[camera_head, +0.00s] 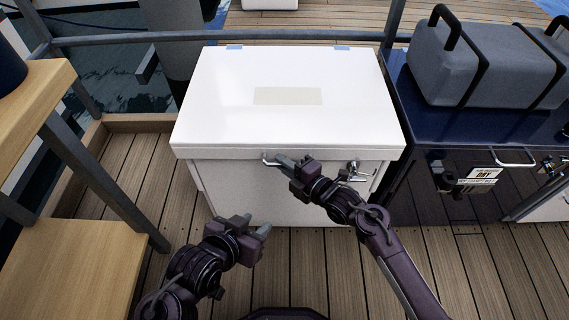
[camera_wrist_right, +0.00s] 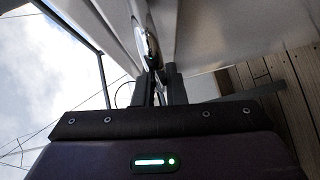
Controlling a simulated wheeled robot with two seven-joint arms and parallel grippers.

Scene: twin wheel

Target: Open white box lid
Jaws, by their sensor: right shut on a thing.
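The white box (camera_head: 265,200) stands on the deck in the middle of the head view, and its flat white lid (camera_head: 230,80) lies closed on top. A small metal handle (camera_head: 268,158) sits at the lid's front edge. My right gripper (camera_head: 281,161) is shut on this handle; its fingertips hide part of it. In the right wrist view, my right gripper (camera_wrist_right: 160,88) has its fingers at the shiny metal handle (camera_wrist_right: 150,45), beside a pale panel. My left gripper (camera_head: 258,230) is low in front of the box, apart from it; its finger gap is unclear.
A metal latch (camera_head: 354,172) is on the box front, right of my right gripper. A dark blue cabinet (camera_head: 405,120) with a grey case (camera_head: 485,65) stands close on the right. Wooden shelves (camera_head: 85,245) stand at left. A metal rail (camera_head: 130,38) runs behind the box.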

